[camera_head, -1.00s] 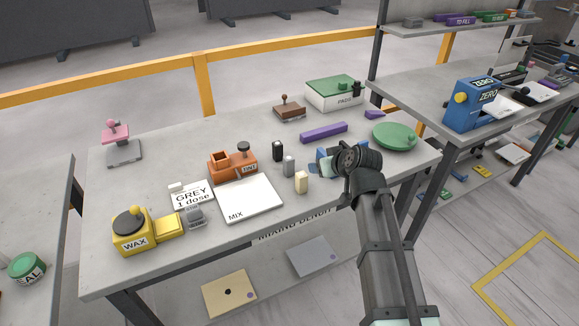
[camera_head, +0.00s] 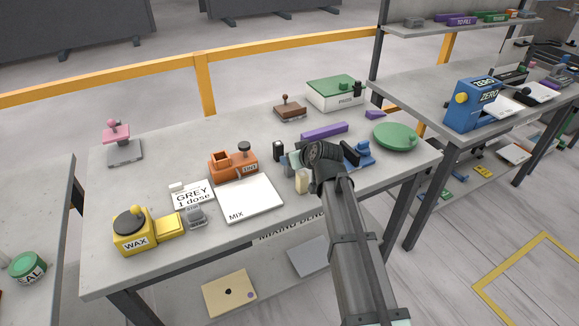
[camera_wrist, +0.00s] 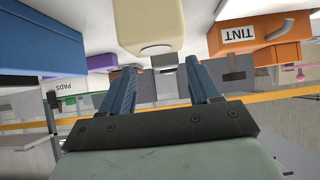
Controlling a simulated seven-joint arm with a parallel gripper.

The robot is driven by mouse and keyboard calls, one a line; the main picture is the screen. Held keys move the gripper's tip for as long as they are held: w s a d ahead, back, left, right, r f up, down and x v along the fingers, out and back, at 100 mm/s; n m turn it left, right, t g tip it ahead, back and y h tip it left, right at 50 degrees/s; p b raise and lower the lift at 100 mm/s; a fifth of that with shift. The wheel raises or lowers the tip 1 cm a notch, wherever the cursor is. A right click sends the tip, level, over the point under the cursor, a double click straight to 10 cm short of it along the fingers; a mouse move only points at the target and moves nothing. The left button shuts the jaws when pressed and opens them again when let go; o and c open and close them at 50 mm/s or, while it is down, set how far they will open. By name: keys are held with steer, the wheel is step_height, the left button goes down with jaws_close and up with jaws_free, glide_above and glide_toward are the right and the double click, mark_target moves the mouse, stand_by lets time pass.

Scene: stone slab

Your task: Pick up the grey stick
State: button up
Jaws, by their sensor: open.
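The grey stick stands on the bench between a black stick (camera_head: 277,149) and a cream stick (camera_head: 302,182). In the wrist view, which looks upside down, a small grey block (camera_wrist: 165,62) that appears to be the stick shows beyond the fingertips. The cream stick (camera_wrist: 150,22) looms large and close there. My gripper (camera_wrist: 160,78) is open, with nothing held between its two blue fingers.
The orange TINT stand (camera_head: 233,166) and white MIX board (camera_head: 250,198) are to the left. A purple bar (camera_head: 324,131) lies behind my gripper. A blue object (camera_head: 362,155) and green dish (camera_head: 396,136) are to the right. The front-right bench top is fairly clear.

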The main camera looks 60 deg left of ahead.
steer(key=shift+s+f+x, duration=0.1)
steer(key=shift+s+x, duration=0.1)
steer(key=shift+x, duration=1.1)
steer(key=shift+s+f+x, duration=0.1)
steer(key=shift+s+x, duration=0.05)
steer(key=shift+x, duration=1.2)
steer(key=shift+d, duration=0.15)
steer(key=shift+c, duration=0.3)
steer(key=c, duration=1)
steer(key=shift+r, duration=0.1)
